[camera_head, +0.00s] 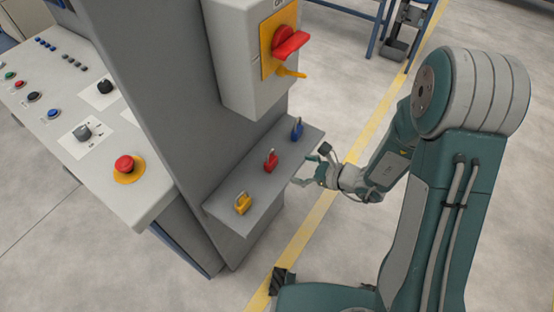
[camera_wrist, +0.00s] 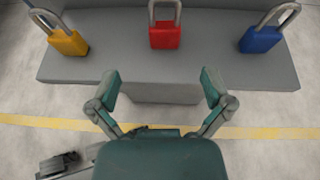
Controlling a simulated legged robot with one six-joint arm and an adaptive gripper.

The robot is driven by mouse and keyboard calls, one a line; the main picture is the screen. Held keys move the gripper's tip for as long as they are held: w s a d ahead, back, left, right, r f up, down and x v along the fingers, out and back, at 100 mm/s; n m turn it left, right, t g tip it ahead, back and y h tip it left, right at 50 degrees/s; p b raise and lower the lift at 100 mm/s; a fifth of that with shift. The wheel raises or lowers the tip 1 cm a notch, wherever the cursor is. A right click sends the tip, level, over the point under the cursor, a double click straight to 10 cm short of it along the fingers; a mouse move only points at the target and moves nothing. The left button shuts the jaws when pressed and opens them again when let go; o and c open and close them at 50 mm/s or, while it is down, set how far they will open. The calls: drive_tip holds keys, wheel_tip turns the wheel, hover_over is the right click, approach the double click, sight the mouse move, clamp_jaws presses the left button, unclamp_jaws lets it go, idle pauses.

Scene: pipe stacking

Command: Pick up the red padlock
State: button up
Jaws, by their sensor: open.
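The red padlock (camera_head: 271,161) stands upright on a grey shelf (camera_head: 225,212) between two other padlocks. In the wrist view the red padlock (camera_wrist: 164,36) is at the top middle, with its grey shackle upward and cut by the frame's edge. My gripper (camera_head: 309,170) is just off the shelf's right side in the head view, near the red padlock. In the wrist view my gripper (camera_wrist: 160,88) has its two fingers wide apart and nothing between them. The red padlock lies beyond the fingertips, roughly centred between them, and is not touched.
A yellow padlock (camera_head: 242,203) and a blue padlock (camera_head: 297,129) stand on the same shelf either side. A grey switch box (camera_head: 238,60) with a red rotary handle (camera_head: 290,44) overhangs the shelf's back. A control panel (camera_head: 75,115) is at left.

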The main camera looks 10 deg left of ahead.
sight(274, 162)
drive_tip(key=x, duration=0.5)
drive_tip(key=shift+w+a+f, duration=0.15)
drive_tip(key=shift+a+f, duration=0.05)
drive_tip(key=shift+f, duration=0.15)
drive_tip(key=shift+w+x, duration=0.2)
drive_tip(key=shift+x, duration=2.7)
drive_tip(key=shift+d, duration=0.2)
drive_tip(key=c, duration=1.2)
